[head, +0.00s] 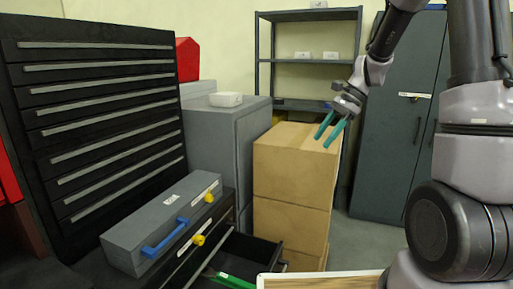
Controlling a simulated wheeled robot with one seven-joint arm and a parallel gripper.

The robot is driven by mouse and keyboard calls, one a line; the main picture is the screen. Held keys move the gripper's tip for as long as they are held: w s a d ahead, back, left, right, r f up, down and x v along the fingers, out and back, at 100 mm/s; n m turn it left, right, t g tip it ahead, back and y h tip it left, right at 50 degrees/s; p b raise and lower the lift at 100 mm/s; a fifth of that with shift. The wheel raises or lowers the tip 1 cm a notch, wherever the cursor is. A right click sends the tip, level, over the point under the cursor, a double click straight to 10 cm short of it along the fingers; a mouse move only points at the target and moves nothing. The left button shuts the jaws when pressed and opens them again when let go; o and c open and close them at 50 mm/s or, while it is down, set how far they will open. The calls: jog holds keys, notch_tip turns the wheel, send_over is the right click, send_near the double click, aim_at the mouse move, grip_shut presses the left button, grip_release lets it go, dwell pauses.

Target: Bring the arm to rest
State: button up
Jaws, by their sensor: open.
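My gripper (331,129) has teal fingers and is open, with nothing between them. It hangs in the air at the end of my raised arm, which comes in from the upper right. The fingers point down and left. In the picture they overlap the top right of a stack of cardboard boxes (290,182); I cannot tell how far above or in front of the boxes they are.
A grey case with a blue handle (164,238) lies on a dark cabinet at the lower left, beside an open drawer (250,249). A tall black drawer chest (95,110) stands left. A grey shelf (308,60) and a grey locker (392,150) stand behind.

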jog(key=s+d+r+n+t+h, duration=0.2)
jog(key=s+r+n+t, duration=0.1)
jog(key=s+r, duration=0.4)
jog(key=s+d+r+n+t+h, duration=0.2)
jog(key=s+r+n+t, duration=0.2)
jog(key=s, duration=0.8)
notch_tip(320, 180, up, 4)
jog(key=shift+s+r+n+t, duration=0.1)
jog(key=shift+s+n+t, duration=0.25)
jog(key=shift+n, duration=0.85)
